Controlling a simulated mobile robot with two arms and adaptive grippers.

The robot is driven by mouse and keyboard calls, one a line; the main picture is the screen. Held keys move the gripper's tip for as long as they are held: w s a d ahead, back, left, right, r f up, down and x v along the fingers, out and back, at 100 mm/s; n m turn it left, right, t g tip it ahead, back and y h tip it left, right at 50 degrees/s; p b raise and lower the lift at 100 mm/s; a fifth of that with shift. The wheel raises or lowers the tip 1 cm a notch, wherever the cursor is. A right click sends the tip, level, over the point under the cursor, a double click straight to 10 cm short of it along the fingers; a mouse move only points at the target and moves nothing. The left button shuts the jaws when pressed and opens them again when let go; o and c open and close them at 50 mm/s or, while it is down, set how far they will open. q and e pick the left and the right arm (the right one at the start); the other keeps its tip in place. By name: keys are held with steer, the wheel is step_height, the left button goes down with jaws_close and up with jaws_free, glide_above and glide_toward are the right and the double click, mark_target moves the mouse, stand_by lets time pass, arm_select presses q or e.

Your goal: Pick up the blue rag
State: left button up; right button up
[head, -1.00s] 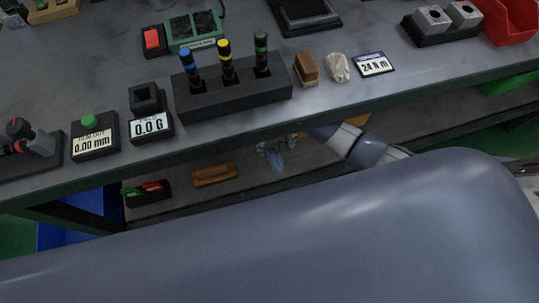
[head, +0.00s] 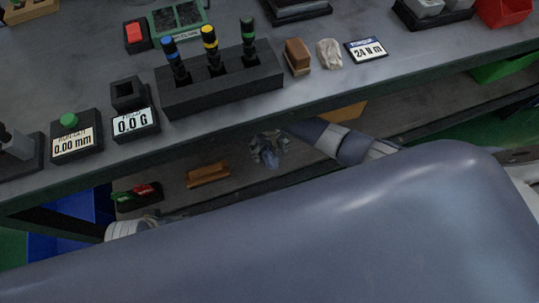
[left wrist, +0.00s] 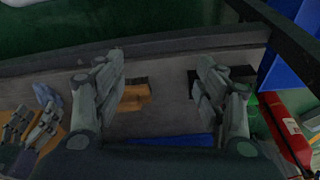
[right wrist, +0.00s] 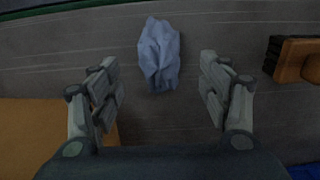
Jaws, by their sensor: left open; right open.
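The blue rag (right wrist: 159,53) lies crumpled on the grey lower shelf (right wrist: 200,130). In the right wrist view it lies ahead, between the fingers of my right gripper (right wrist: 159,66), which is open and empty. In the head view my right gripper (head: 266,145) is under the bench edge, with a little of the rag (head: 271,162) showing by it. My left gripper (left wrist: 160,70) is open and empty over the shelf, near a wooden brush (left wrist: 132,97). The rag (left wrist: 45,95) shows at the left there. In the head view my left gripper is mostly hidden.
The workbench top (head: 90,95) overhangs the shelf. The brush (head: 207,174) lies left of the rag, and a black tray with red and green items (head: 140,194) is farther left. A blue bin (head: 75,215) stands at the shelf's left end.

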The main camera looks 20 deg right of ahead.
mark_target(270, 152)
step_height(270, 152, down, 4)
steer(key=shift+r+b, duration=0.25)
steer(key=shift+b, duration=0.5)
arm_select(q)
steer(key=v, duration=0.6)
steer(key=shift+r, duration=0.25)
arm_select(e)
steer(key=c, duration=1.1)
